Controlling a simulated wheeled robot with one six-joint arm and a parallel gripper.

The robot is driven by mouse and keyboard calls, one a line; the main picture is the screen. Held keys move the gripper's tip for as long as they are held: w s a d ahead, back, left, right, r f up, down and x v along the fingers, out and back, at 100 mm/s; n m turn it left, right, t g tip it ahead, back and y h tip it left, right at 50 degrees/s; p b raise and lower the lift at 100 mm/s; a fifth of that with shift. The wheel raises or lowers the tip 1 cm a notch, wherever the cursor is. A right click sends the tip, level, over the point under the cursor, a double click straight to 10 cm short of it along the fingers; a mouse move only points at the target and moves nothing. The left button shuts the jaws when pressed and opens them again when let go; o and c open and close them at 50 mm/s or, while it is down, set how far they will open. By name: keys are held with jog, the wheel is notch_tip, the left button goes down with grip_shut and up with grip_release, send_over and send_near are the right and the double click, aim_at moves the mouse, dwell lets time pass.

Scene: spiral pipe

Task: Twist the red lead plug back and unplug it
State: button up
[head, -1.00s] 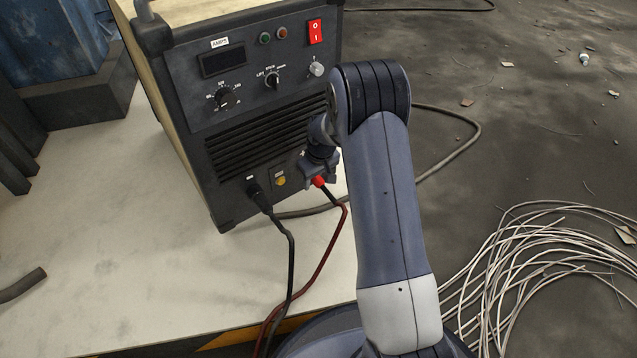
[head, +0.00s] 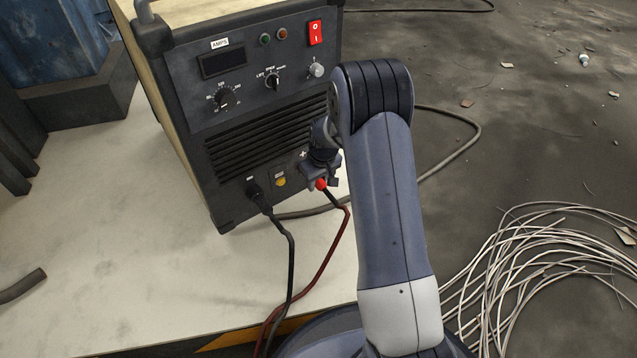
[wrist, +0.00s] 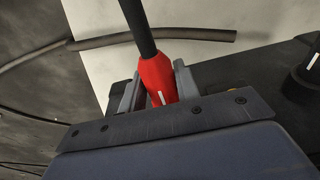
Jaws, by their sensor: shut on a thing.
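The red lead plug (head: 321,184) shows low on the right of the machine's front panel, held in my gripper (head: 322,174). In the wrist view the plug (wrist: 156,77) sits between the two grey fingers of my gripper (wrist: 157,88), which is shut on it. A white mark shows on the plug's body, and a black cable end leaves it at the top. The lead (head: 338,240) hangs down, dark red, to the bench's front edge. My gripper hides the socket, so I cannot tell whether the plug is still seated.
The welding machine (head: 242,150) stands on a pale bench (head: 100,230). A black plug (head: 254,190) with its black cable is at the left of the yellow button (head: 280,181). A grey cable (head: 465,145) runs behind my arm. Coiled wire (head: 540,270) lies on the floor at right.

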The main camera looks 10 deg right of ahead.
aim_at(327, 190)
jog(key=shift+s+d, duration=0.3)
jog(key=shift+s, duration=0.35)
jog(key=shift+s+d, duration=0.25)
jog(key=shift+s, duration=0.45)
jog(key=shift+s+d, duration=0.3)
jog(key=shift+s, duration=0.35)
jog(key=shift+r, duration=0.15)
